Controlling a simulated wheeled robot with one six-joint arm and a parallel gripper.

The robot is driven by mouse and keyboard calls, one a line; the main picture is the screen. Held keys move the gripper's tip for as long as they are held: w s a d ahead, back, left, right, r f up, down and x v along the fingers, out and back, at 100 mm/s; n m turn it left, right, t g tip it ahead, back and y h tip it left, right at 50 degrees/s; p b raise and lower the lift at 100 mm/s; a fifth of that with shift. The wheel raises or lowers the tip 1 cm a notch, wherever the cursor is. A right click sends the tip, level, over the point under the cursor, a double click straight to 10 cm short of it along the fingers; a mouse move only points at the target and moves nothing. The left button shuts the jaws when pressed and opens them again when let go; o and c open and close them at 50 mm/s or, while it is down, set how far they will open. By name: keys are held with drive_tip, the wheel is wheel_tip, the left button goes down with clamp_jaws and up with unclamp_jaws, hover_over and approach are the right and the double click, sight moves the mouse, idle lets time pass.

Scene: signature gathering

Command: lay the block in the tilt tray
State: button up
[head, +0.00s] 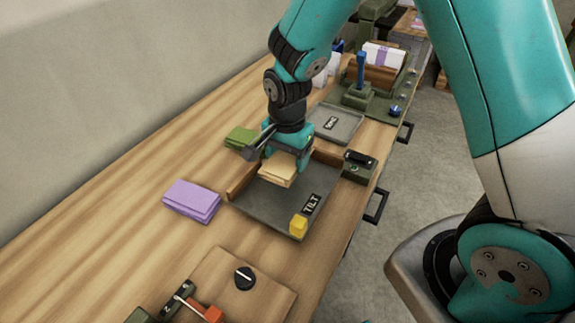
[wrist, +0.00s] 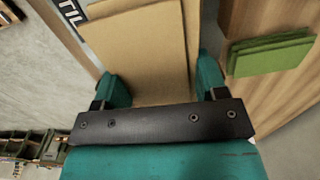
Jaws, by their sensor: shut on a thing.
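My gripper (head: 290,153) is shut on a tan, layered block (head: 277,172). In the wrist view the block (wrist: 140,45) lies between the two fingers and extends away from the camera. The grey tilt tray (head: 265,203), labelled TILT, is on the wooden bench, with a wooden wall along its back. My gripper holds the block over the back part of this tray. I cannot tell whether the block touches the tray floor.
A purple layered block (head: 190,199) lies left of the tray; a green one (head: 241,137) lies behind it. A second grey tray (head: 342,124) and a green device with a blue lever (head: 360,72) stand farther back. A wooden board with a black knob (head: 244,277) is in front.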

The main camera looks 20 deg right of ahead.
sight(287, 155)
drive_tip(key=shift+f+p, duration=0.3)
drive_tip(key=shift+f, duration=1.65)
drive_tip(key=shift+f, duration=0.15)
drive_tip(key=o, duration=1)
wheel_tip(287, 155, up, 12)
drive_tip(key=shift+b, duration=1.25)
drive_tip(key=s+a+r+n+y, duration=0.1)
drive_tip(key=s+r+n, duration=0.2)
drive_tip(key=s+n, duration=0.3)
drive_tip(key=s+a+r+n+y, duration=0.1)
drive_tip(key=s+a+r+n, duration=0.1)
drive_tip(key=s+r+n, duration=0.2)
drive_tip(key=s+a+r+n+y, duration=0.1)
drive_tip(key=s+r+n+y, duration=0.1)
drive_tip(key=s+n, duration=0.6)
drive_tip(key=shift+s+a+r, duration=0.2)
drive_tip(key=shift+s+r, duration=0.2)
drive_tip(key=shift+s, duration=0.1)
drive_tip(key=shift+s+a+r, duration=0.2)
drive_tip(key=shift+s+r, duration=0.15)
drive_tip(key=shift+s, duration=0.15)
